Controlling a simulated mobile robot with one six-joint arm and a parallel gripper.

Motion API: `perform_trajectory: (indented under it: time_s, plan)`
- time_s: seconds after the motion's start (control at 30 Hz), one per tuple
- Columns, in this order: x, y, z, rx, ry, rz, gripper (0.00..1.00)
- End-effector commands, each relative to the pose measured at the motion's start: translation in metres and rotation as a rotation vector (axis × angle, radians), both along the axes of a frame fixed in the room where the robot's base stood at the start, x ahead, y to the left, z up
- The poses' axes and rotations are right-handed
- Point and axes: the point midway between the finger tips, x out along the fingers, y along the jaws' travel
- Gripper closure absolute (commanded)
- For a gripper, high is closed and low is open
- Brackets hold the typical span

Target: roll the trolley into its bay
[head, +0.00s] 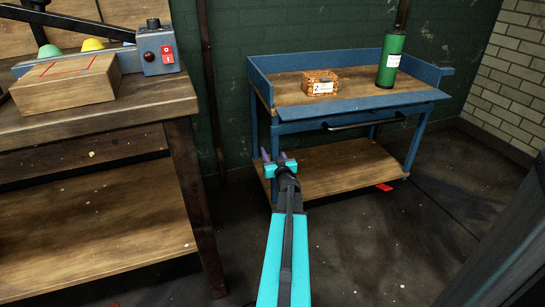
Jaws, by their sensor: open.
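The trolley (350,109) is a blue-framed cart with a wooden top and a wooden lower shelf. It stands on the dark floor close to the green wall. A black handle bar (362,121) runs along its front side. My gripper (279,158) is open and empty at the end of my cyan arm. In the picture it overlaps the trolley's left front leg and lower shelf, left of the handle. I cannot tell whether it touches the trolley. No bay is clearly recognisable; a red mark (384,187) lies on the floor by the trolley's right front leg.
On the trolley stand a small patterned box labelled 2 (320,83) and a green bottle (391,59). At left is a wooden workbench (150,100) with a wooden block (66,84) and a grey switch box (157,50). A pale brick wall (508,80) is at right. Floor in front is open.

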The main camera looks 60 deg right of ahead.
Motion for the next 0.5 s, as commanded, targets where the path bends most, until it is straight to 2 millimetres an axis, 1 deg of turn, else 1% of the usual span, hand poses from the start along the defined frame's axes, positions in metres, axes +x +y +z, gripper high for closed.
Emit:
perform_trajectory:
  time_s: [0.33, 0.37, 0.5]
  plan:
    - [0.0025, -0.0008, 0.0003, 0.0, 0.0, 0.001, 0.56]
    - [0.0025, -0.0008, 0.0003, 0.0, 0.0, 0.001, 0.6]
    - [0.0025, -0.0008, 0.0003, 0.0, 0.0, 0.001, 0.83]
